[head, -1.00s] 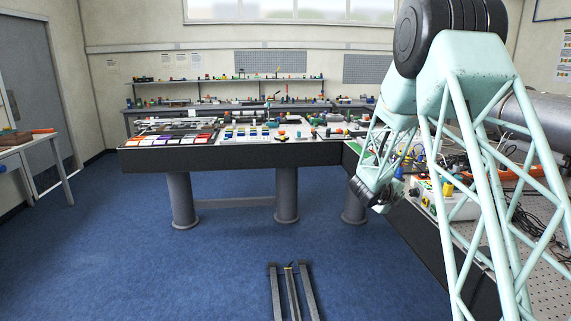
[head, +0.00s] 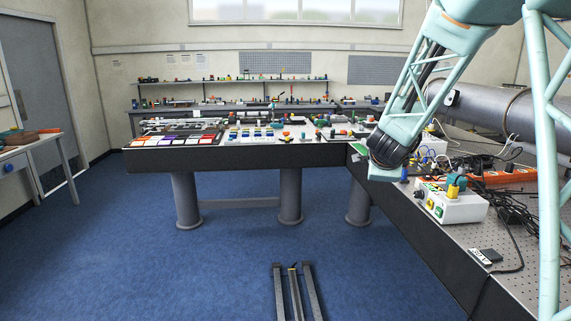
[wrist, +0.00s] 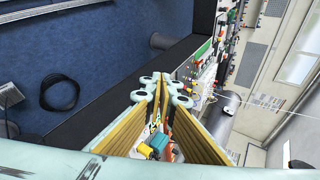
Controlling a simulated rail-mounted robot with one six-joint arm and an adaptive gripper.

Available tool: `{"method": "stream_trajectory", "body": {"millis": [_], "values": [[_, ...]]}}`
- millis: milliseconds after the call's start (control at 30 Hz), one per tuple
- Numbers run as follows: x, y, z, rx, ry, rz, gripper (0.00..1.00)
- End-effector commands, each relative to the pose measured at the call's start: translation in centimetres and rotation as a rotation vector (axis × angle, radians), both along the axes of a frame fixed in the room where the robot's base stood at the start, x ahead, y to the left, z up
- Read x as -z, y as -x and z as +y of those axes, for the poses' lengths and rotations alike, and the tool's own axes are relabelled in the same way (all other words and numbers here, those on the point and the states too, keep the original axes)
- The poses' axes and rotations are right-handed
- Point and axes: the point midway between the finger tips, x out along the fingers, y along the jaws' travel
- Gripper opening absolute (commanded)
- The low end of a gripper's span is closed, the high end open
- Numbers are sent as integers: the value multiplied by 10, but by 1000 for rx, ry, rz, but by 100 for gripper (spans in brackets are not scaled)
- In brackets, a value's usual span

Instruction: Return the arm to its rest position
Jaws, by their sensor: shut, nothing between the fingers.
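My arm (head: 425,90), pale green and lattice-built, reaches down from the upper right in the head view. Its dark wrist joint is over the near edge of the right-hand table (head: 530,240). My gripper is not clear in the head view, where the arm hides it. In the wrist view my gripper (wrist: 158,88) is shut and empty, with its pale green fingertips together and yellow pads along the fingers. Small coloured parts (wrist: 158,146) show beyond, between the finger bases.
A white box with coloured knobs (head: 452,206), cables and an orange power strip (head: 505,174) lie on the right-hand table. A large grey pipe (head: 490,108) is behind. The far table (head: 215,158) holds many small parts. Blue floor is open at left; a black cable coil (wrist: 60,92) lies there.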

Motion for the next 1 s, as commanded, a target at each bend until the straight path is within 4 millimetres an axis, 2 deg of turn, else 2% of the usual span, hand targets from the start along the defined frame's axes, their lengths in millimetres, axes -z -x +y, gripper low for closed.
{"method": "stream_trajectory", "body": {"millis": [100,467,1000], "values": [[-16,18,15,-72,30,22,0],[-48,80,58,-293,133,98,0],[-77,196,107,-616,314,212,0]]}}
